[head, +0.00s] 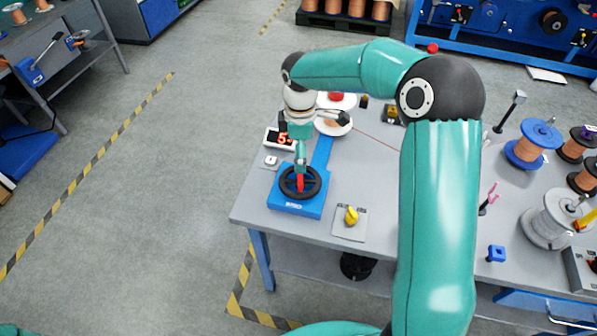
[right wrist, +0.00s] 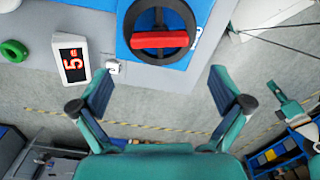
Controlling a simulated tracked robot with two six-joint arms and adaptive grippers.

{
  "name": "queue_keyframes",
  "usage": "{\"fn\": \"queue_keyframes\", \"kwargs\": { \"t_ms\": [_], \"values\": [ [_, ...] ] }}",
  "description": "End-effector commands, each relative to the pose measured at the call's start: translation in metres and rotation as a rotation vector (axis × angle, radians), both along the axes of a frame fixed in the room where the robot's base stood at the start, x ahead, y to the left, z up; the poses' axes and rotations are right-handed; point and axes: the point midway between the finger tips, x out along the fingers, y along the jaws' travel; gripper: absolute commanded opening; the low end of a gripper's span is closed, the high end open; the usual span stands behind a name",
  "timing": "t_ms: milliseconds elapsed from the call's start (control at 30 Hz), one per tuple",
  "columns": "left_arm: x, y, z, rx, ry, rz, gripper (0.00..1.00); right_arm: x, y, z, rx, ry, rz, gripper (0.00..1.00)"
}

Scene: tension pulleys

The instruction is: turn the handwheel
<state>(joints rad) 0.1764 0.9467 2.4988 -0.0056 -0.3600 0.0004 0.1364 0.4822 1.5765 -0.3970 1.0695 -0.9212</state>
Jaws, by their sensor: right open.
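The handwheel (head: 313,187) is a black ring with a red crossbar on a blue base (head: 290,207) near the table's front left corner. In the right wrist view the handwheel (right wrist: 178,12) shows at the top, its red bar (right wrist: 160,40) lying nearly level. My right gripper (head: 300,158) is above the wheel and partly covers its far side in the head view. In the right wrist view my right gripper (right wrist: 161,82) has its two fingers spread wide, with nothing between them. The wheel lies beyond the fingertips, and I see no contact. My left gripper is not in view.
A display with red digits (right wrist: 72,63) stands beside the blue base. A yellow knob (head: 351,215) on a plate is right of the wheel. Wire spools (head: 533,142) stand on the right of the table (head: 378,185).

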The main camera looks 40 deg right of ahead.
Motion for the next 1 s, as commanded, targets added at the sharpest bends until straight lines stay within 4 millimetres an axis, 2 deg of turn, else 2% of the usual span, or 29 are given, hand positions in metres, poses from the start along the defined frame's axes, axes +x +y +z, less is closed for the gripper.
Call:
{"fn": "queue_keyframes", "kwargs": {
  "t_ms": [33, 200, 400, 600, 833, 1000],
  "values": [
    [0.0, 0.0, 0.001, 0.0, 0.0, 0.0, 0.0, -0.001, -0.001, -0.012, 0.0, 0.005, -0.001, 1.0],
    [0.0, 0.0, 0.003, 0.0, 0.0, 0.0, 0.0, -0.001, -0.001, -0.046, 0.001, 0.004, -0.003, 1.0],
    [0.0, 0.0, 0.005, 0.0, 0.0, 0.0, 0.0, -0.001, -0.001, -0.072, 0.001, 0.001, -0.004, 1.0],
    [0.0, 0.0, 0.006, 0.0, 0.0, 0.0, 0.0, -0.001, -0.001, -0.081, 0.0, -0.001, -0.003, 1.0],
    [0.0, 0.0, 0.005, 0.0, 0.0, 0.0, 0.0, -0.001, -0.002, -0.081, 0.0, -0.001, -0.004, 1.0],
    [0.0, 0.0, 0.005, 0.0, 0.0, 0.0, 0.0, -0.001, -0.002, -0.081, 0.0, -0.001, -0.004, 0.73]
  ]
}}
